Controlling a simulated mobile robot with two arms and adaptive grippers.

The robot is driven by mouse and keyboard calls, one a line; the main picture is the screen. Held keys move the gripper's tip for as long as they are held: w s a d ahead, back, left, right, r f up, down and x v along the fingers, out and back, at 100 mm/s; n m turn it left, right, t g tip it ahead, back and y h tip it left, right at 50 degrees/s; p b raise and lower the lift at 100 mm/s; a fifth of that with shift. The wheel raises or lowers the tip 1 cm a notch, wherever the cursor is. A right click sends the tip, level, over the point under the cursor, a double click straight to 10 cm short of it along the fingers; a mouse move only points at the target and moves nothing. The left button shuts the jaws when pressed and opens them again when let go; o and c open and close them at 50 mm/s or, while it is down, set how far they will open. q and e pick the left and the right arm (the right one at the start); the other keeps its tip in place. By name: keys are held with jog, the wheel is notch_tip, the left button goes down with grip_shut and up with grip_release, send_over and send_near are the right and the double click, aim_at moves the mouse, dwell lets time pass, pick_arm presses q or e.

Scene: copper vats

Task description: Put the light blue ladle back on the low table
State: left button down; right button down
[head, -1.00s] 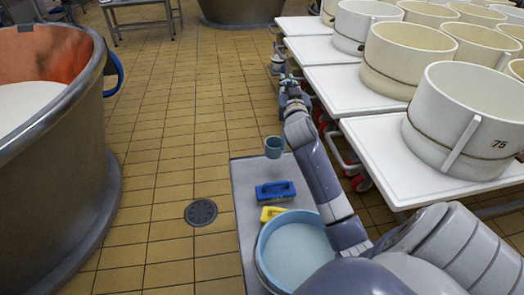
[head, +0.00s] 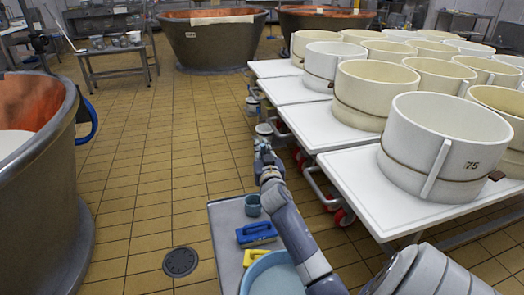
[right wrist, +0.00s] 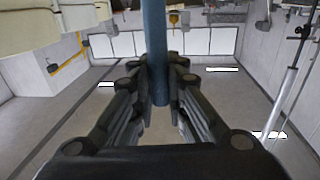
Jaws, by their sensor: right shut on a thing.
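I cannot tell whether the cup touches the tabletop. My right gripper (head: 263,152) is above and beyond the cup, small in this view. In the right wrist view the ladle's blue handle (right wrist: 160,75) runs between the dark fingers of my right gripper (right wrist: 160,97), which are shut on it. The cup is out of the wrist view. My left gripper is not in view.
A blue brush (head: 257,235), a yellow brush (head: 256,257) and a light blue basin (head: 272,277) are on the low table. White tables (head: 350,168) with pale tubs (head: 445,140) stand close on the right. Tiled floor (head: 150,190) is clear to the left.

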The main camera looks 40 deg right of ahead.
jog(key=shift+f, duration=0.1)
jog(key=c, duration=1.6)
grip_release()
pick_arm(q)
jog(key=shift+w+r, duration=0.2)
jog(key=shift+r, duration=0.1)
